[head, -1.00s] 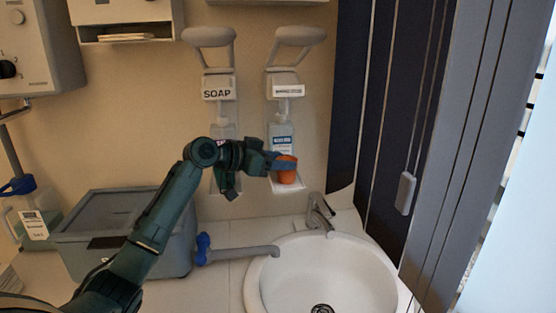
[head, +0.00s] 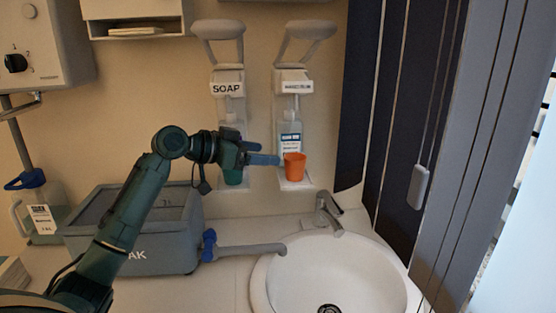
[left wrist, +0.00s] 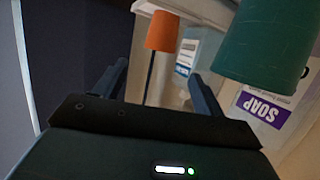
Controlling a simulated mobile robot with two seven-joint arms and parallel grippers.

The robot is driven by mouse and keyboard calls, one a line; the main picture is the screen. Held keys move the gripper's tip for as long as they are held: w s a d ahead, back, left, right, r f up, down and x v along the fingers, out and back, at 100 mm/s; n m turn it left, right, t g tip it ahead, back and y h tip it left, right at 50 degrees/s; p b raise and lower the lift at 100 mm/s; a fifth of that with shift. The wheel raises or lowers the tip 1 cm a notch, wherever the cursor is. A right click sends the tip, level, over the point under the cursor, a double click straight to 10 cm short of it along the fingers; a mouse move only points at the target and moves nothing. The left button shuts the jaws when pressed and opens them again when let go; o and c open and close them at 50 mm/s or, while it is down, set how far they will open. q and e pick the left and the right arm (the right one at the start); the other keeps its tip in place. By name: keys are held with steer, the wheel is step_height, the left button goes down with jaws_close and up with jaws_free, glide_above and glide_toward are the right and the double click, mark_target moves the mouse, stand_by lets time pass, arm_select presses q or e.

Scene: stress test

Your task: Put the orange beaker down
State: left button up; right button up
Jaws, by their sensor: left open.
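The orange beaker (head: 294,168) stands upright on the small white drip tray (head: 296,185) under the right-hand wall dispenser. My left gripper (head: 277,160) is open, just left of the beaker in the head view. In the left wrist view, whose picture is upside down, the orange beaker (left wrist: 162,32) lies beyond the spread fingertips (left wrist: 158,78), with nothing held between them. My right gripper is in neither view.
A green beaker (left wrist: 262,45) is close beside the gripper; in the head view it (head: 232,175) is partly hidden under the SOAP dispenser (head: 228,88). Below are a grey box (head: 165,235), a tap (head: 328,212) and a white basin (head: 375,270).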

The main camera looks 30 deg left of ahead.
arm_select(q)
steer(key=shift+b+v, duration=0.35)
steer(key=shift+v, duration=1.85)
